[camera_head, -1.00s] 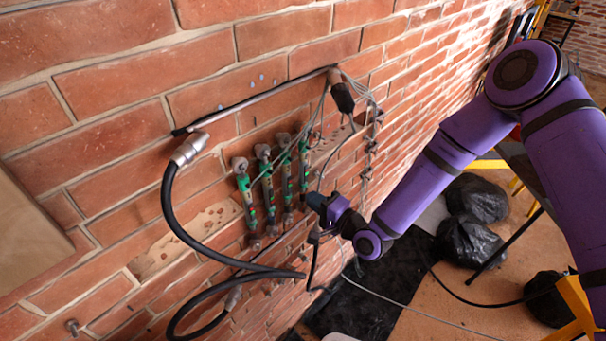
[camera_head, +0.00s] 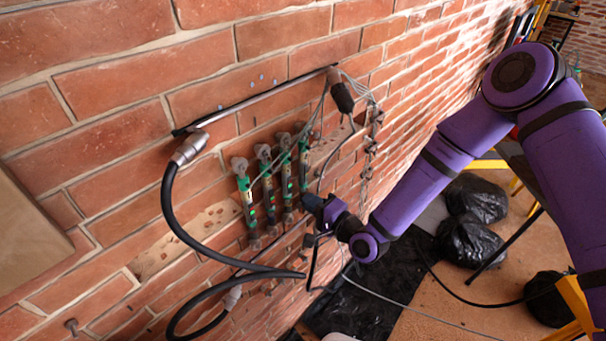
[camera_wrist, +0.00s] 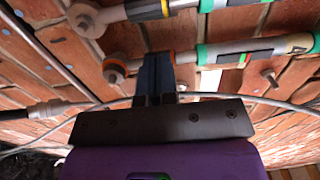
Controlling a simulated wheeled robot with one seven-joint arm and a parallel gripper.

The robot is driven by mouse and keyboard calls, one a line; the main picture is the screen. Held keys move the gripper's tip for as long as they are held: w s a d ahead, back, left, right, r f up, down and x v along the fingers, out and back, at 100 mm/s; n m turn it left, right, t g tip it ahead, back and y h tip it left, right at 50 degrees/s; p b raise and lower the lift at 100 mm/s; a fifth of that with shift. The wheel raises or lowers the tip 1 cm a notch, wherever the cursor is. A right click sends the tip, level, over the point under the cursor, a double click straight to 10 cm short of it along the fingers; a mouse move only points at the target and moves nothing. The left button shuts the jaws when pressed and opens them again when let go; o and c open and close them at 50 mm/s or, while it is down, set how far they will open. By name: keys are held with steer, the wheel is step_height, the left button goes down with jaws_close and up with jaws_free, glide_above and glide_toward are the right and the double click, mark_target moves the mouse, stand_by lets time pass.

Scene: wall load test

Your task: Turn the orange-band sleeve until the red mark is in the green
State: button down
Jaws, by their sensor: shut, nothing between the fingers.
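In the wrist view a pale turnbuckle-like rod (camera_wrist: 215,53) runs across the upper middle, with green rings and an orange band (camera_wrist: 185,57). A small window (camera_wrist: 232,59) on it shows dark and green areas with a red mark (camera_wrist: 243,61) near the green; whether it is inside the green is too small to tell. My gripper (camera_wrist: 157,62) is shut and empty, its dark fingers in front of the rod just left of the orange band, hiding that part. Contact cannot be told. In the head view my gripper (camera_head: 312,203) is at the lower end of the rightmost rod (camera_head: 304,165).
Several similar rods, including the leftmost (camera_head: 246,198), stand side by side on the brick wall (camera_head: 120,85). A thick black hose (camera_head: 172,215) loops at left. Thin grey cables (camera_head: 362,100) hang beside the rods at right. Black bags (camera_head: 465,240) lie on the floor.

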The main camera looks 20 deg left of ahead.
steer(key=shift+s+d, duration=0.1)
steer(key=shift+s, duration=0.05)
steer(key=shift+s+d, duration=0.15)
steer(key=shift+d, duration=0.15)
stand_by(0.5)
steer(key=v, duration=0.7)
stand_by(0.4)
